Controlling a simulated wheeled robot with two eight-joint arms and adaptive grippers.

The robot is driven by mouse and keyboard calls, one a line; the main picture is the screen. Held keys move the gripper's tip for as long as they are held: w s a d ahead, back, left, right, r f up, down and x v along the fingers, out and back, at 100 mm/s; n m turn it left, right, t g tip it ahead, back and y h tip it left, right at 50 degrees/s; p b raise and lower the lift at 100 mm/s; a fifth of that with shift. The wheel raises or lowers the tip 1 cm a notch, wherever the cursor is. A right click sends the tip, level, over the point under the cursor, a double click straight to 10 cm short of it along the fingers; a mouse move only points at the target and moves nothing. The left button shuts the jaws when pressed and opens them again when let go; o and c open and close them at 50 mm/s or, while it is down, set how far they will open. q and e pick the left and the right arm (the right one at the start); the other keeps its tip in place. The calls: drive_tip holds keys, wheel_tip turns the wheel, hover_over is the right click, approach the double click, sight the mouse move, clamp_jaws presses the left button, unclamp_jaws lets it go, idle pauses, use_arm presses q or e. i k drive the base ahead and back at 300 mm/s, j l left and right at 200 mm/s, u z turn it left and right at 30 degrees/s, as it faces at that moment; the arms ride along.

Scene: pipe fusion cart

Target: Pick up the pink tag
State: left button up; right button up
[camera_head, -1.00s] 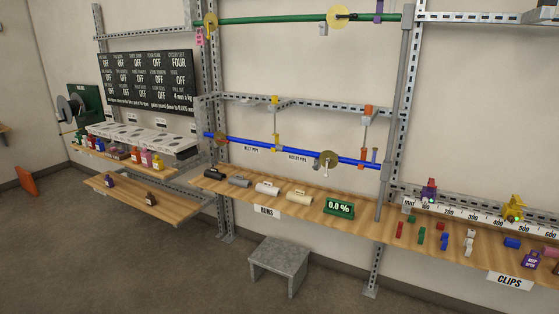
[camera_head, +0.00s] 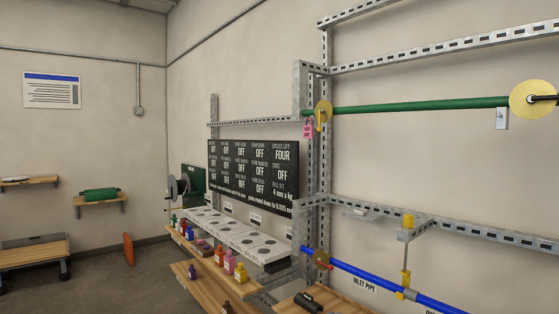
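A pink tag (camera_head: 308,129) with small dark marks hangs at the rack's left upright, just below the left end of the green pipe (camera_head: 420,106). What the tag hangs from is too small to tell. Neither of my grippers is in view.
A dark status board (camera_head: 254,176) is left of the tag, above a white perforated shelf (camera_head: 238,232). Wooden shelves below hold several coloured bottles, one pink (camera_head: 229,262). A blue pipe (camera_head: 385,280) runs lower right. Open floor (camera_head: 110,288) shows at lower left.

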sight(309, 130)
drive_tip(key=i+j+z, duration=0.15)
drive_tip(key=i, duration=0.3)
drive_tip(key=i+j+z, duration=0.15)
drive_tip(key=i+j, duration=0.25)
